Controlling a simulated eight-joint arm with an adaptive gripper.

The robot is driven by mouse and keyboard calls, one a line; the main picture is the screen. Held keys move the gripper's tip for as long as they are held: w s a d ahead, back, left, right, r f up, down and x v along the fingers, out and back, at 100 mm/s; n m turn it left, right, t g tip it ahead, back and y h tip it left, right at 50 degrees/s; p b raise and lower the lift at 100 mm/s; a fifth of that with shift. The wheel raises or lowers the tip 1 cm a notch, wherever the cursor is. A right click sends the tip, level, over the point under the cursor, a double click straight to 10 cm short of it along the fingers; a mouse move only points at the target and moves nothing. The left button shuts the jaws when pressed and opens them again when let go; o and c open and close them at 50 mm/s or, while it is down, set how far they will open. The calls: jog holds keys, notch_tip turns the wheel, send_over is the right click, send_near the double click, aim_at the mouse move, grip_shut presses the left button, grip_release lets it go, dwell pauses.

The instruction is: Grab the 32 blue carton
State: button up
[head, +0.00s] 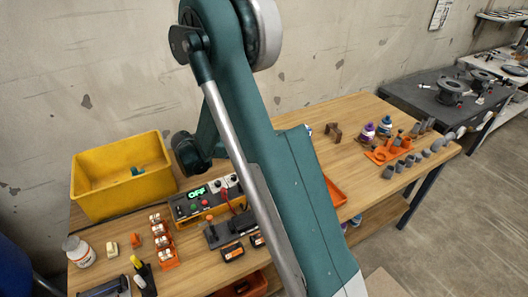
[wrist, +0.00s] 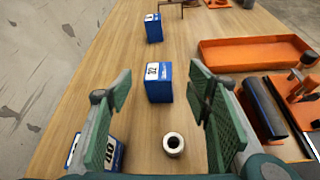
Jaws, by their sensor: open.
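The blue carton (wrist: 159,88) with a white label that seems to read 32 stands upright on the wooden table in the wrist view, ahead of and between my fingers. My gripper (wrist: 162,104) is open and empty, its green pads on either side of the view, apart from the carton. Another blue carton (wrist: 153,32) stands farther off. A third blue carton (wrist: 112,154) is at the lower left, partly hidden behind my left finger; its label is hard to read. In the head view my arm hides my gripper and most of the carton area.
A small white ring-shaped item (wrist: 173,145) stands between my fingers, nearer than the middle carton. An orange tray (wrist: 255,53) lies to the right, with a dark cylinder (wrist: 262,108) nearer. In the head view, a yellow bin (head: 122,178) and control box (head: 205,197) stand left.

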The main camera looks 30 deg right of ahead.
jog(key=shift+w+a+f+n+g+h, duration=0.15)
jog(key=shift+w+f+n+h, duration=0.2)
jog(key=shift+f, duration=0.6)
jog(key=shift+w+d+f+n+g+h, duration=0.15)
jog(key=shift+w+f+n+h, duration=0.15)
jog(key=shift+f, duration=0.65)
jog(key=shift+s+a, duration=0.1)
jog(key=shift+x, duration=1.3)
jog(key=shift+b+x, duration=0.85)
jog(key=shift+x, duration=1.8)
jog(key=shift+s, duration=0.1)
jog(key=c, duration=1)
